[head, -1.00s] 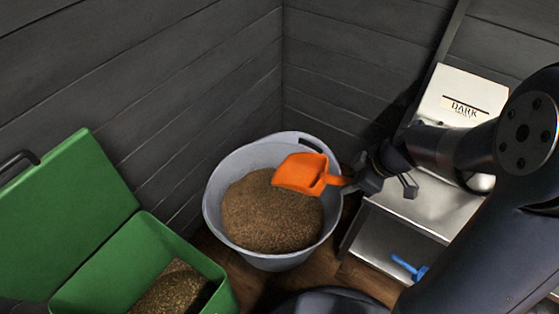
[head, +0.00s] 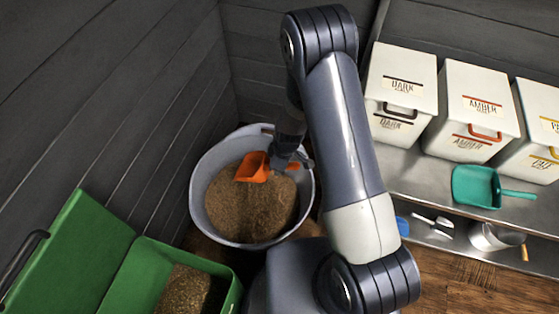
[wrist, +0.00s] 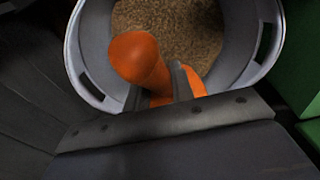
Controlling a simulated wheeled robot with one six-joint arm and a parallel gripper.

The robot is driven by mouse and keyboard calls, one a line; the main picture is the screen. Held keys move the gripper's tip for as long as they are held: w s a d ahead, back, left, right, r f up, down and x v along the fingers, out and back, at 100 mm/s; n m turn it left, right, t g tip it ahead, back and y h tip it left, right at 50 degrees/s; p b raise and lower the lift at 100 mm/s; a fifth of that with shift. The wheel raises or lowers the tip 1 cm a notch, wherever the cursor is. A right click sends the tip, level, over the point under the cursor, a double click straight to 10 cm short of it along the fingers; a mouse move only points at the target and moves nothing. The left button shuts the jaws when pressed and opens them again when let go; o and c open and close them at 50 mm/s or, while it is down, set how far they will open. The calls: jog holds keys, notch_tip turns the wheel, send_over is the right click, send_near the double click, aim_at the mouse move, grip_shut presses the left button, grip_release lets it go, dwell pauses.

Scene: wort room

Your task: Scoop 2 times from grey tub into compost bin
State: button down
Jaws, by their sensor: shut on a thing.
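The grey tub (head: 204,172) stands in the corner, partly filled with brown grain (head: 240,212). My gripper (head: 288,163) is over the tub's right side, shut on the handle of an orange scoop (head: 254,167). The scoop's head is over the grain; I cannot tell whether it touches it or holds any. In the wrist view the scoop's orange handle (wrist: 142,60) shows close up against the tub (wrist: 88,45), and the scoop's head is mostly hidden. The green compost bin (head: 128,275) stands at lower left with its lid open and dark brown stuff inside.
A metal shelf (head: 420,180) at right bears white lidded bins, one labelled DARK (head: 400,88) and one AMBER (head: 475,105), and a teal scoop (head: 476,186). Small scoops and a metal pot (head: 492,238) lie lower down. Dark plank walls close in behind the tub.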

jog(key=shift+s+a+f, duration=0.1)
jog(key=shift+f, duration=0.35)
jog(key=w+a+f+h+b, duration=0.1)
jog(key=a+f+b, duration=0.2)
jog(key=f+b, duration=1.65)
jog(key=w+a+f+y+p, duration=0.1)
jog(key=a+f+p, duration=0.3)
jog(key=f, duration=0.6)
jog(key=shift+w+a+p, duration=0.25)
jog(key=shift+w+p, duration=0.05)
jog(key=shift+w, duration=0.35)
jog(key=b, duration=0.7)
jog(key=d+f+y+b, duration=0.1)
jog(key=b, duration=0.6)
jog(key=shift+s+d+f+t+y, duration=0.1)
jog(key=shift+s+f+t+y, duration=0.05)
jog(key=shift+s+t+y, duration=0.15)
jog(key=b, duration=0.5)
jog(key=shift+s+d+r+y, duration=0.15)
jog(key=shift+d+r+y, duration=0.15)
jog(key=shift+d+r, duration=0.1)
